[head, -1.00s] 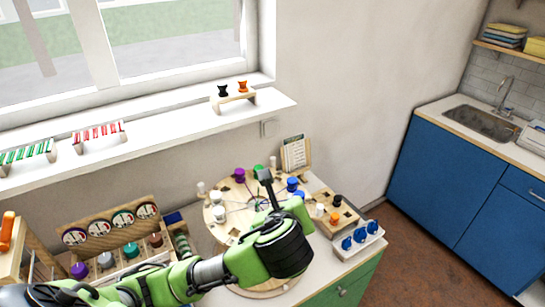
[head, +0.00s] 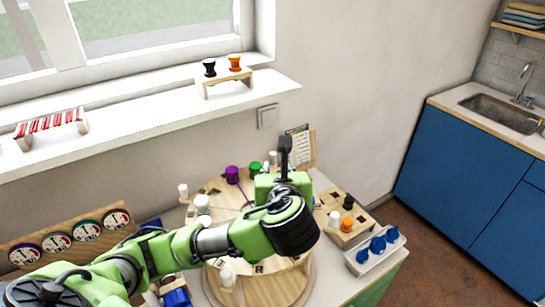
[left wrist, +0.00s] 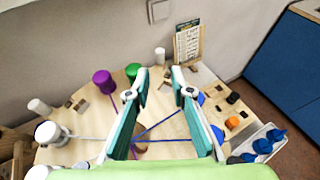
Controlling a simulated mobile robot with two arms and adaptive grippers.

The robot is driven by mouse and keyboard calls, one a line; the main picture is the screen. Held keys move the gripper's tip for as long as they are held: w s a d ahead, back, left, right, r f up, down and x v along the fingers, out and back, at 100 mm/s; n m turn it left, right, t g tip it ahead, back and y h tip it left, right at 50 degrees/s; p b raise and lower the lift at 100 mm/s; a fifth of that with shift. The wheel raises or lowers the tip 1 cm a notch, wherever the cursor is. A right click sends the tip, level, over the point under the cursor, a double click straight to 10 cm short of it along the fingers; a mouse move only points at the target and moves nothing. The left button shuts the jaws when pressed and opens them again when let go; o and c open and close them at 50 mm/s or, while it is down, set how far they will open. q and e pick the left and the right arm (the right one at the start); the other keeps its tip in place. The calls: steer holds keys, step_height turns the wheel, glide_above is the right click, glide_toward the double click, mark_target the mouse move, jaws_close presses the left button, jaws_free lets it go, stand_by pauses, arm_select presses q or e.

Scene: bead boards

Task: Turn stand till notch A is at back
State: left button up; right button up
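The stand is a round wooden disc (head: 218,183) on the counter, largely covered by my left arm in the head view. The left wrist view shows its top (left wrist: 82,150) with a purple spool (left wrist: 103,80), a green spool (left wrist: 132,72), white spools (left wrist: 50,133) and blue ones near the rim. Purple and blue threads run to its middle. Dark notches show at the rim, but I cannot read which is A. My left gripper (left wrist: 160,76) is open and empty above the back part of the disc, fingers apart. My right gripper is out of view.
A card on a wooden holder (left wrist: 187,42) stands behind the disc. At right are a wooden block with spools (head: 345,228) and a white tray of blue pieces (head: 377,250). A rack with round dials (head: 72,235) stands at left. The wall and window sill (head: 150,120) bound the back.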

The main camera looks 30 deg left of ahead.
mark_target(273, 154)
arm_select(q)
steer(key=p+x, duration=0.2)
steer(key=x, duration=1.1)
steer(key=shift+w+a, duration=0.1)
steer(key=shift+w, duration=0.05)
steer(key=c, duration=0.5)
jaws_close()
